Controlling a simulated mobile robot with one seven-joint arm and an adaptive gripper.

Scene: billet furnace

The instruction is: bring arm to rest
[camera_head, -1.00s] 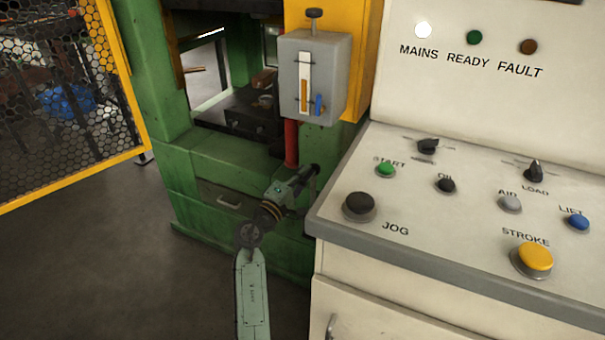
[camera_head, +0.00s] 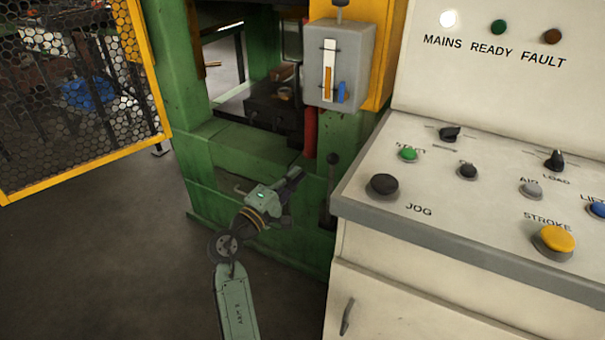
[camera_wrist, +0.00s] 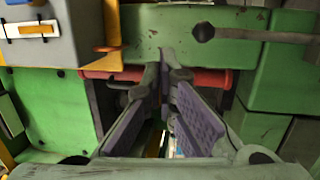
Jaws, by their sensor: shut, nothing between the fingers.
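My gripper (camera_head: 293,178) is at the end of my arm, in front of the green press frame (camera_head: 236,152). It is left of a dark upright lever (camera_head: 332,172) and apart from it. In the wrist view my gripper (camera_wrist: 167,90) points at the press, with its purple-grey finger pads drawn together and nothing held. The wrist view also shows the lever's round knob (camera_wrist: 204,32) at the upper right, clear of the fingers, and a red cylinder (camera_wrist: 205,82) beyond the fingertips.
The cream control console (camera_head: 450,215) stands close on the right, with several buttons and switches. A grey gauge box (camera_head: 357,60) is above the lever. A yellow mesh guard (camera_head: 75,110) stands at the left. Open floor (camera_head: 110,250) lies left of my arm.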

